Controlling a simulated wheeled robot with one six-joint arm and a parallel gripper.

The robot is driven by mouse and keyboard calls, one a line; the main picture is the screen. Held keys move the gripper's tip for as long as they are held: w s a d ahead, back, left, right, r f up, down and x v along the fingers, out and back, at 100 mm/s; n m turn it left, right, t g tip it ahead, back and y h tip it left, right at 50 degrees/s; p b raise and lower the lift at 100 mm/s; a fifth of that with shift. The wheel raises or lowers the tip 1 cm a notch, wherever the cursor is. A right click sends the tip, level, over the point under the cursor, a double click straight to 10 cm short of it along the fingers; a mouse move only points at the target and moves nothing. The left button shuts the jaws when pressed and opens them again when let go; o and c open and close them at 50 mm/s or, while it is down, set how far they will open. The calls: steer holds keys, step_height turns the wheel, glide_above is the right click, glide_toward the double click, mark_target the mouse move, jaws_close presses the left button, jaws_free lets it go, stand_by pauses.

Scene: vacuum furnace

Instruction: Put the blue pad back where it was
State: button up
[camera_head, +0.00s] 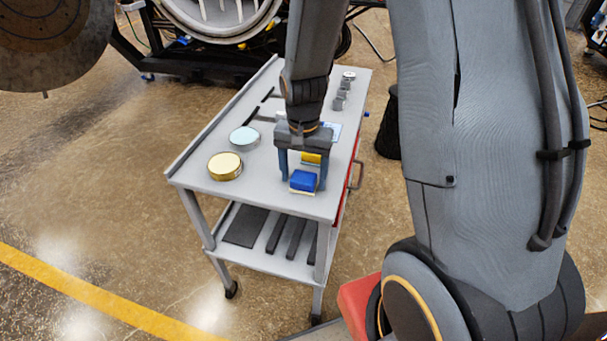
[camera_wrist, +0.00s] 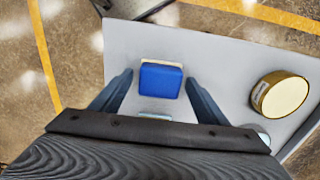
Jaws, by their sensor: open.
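The blue pad (camera_head: 303,181) lies near the front end of the grey cart top, with a thin cream layer showing along its edge. It also shows in the wrist view (camera_wrist: 160,80), centred between my fingers. My gripper (camera_head: 303,184) is open and points down, with one finger on each side of the pad. In the wrist view my gripper (camera_wrist: 158,77) shows gaps between both fingers and the pad. The exact height of the fingertips over the cart top is hard to tell.
A gold round tin (camera_head: 225,166) and a pale blue round tin (camera_head: 244,138) stand to the left. Small grey pieces (camera_head: 341,98) line the far right. The cart's front corner (camera_head: 317,211) is bare.

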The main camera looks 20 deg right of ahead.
mark_target(304, 178)
step_height(304, 178, up, 12)
steer(key=b, duration=0.2)
steer(key=s+f+n+t, duration=0.1)
steer(key=s+f+n, duration=0.3)
steer(key=s+n, duration=0.3)
steer(key=shift+s+f, duration=0.25)
steer(key=shift+s, duration=0.95)
